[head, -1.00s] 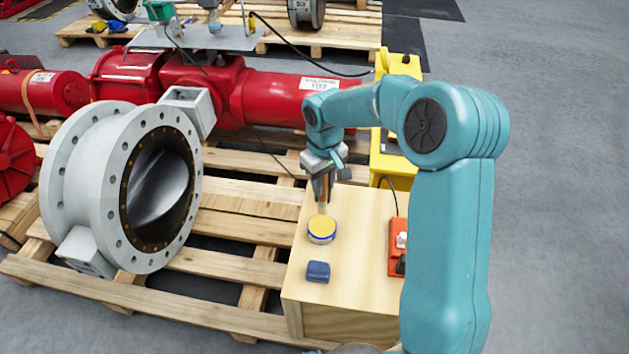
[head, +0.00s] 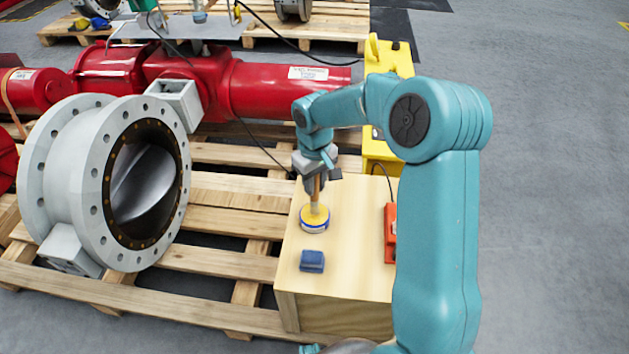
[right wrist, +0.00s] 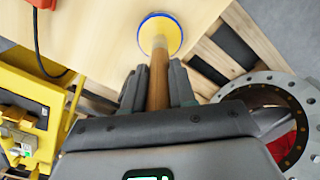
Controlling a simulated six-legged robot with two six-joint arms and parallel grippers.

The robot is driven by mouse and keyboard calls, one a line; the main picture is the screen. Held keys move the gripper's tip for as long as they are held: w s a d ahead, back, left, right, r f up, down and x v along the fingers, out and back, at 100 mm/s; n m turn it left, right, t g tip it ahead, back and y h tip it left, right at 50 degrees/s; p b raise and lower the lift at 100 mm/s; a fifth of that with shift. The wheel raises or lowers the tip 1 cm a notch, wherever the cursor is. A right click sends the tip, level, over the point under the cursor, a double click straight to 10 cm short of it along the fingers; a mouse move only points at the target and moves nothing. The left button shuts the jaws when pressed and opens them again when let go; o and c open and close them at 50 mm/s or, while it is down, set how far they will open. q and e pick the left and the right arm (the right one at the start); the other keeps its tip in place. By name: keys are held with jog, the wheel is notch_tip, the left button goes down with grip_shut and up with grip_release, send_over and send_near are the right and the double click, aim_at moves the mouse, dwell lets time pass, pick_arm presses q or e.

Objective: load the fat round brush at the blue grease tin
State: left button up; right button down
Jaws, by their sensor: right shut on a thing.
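The grease tin (head: 315,225) stands on the light wooden box, with a blue rim and yellow grease inside; it also shows in the right wrist view (right wrist: 172,27). My right gripper (head: 313,183) is shut on the wooden handle of the brush (right wrist: 158,78) and is above the tin. The brush (head: 315,205) points down, its pale bristle end at the yellow grease within the tin's rim. The bristle tip is hard to make out, so I cannot tell how deep it sits. My left gripper is not in view.
A small blue block (head: 312,261) lies on the wooden box (head: 350,250) in front of the tin. A red-orange case (head: 390,232) is at its right. A grey flanged valve (head: 95,190) stands on the pallet to the left, with a red cylinder (head: 285,90) behind.

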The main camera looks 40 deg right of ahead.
jog(key=shift+f+b, duration=0.35)
jog(key=shift+f, duration=0.25)
dwell(1.4)
jog(key=shift+r, duration=0.1)
notch_tip(320, 180, up, 7)
jog(key=p, duration=0.5)
jog(key=shift+p, duration=0.4)
dwell(0.3)
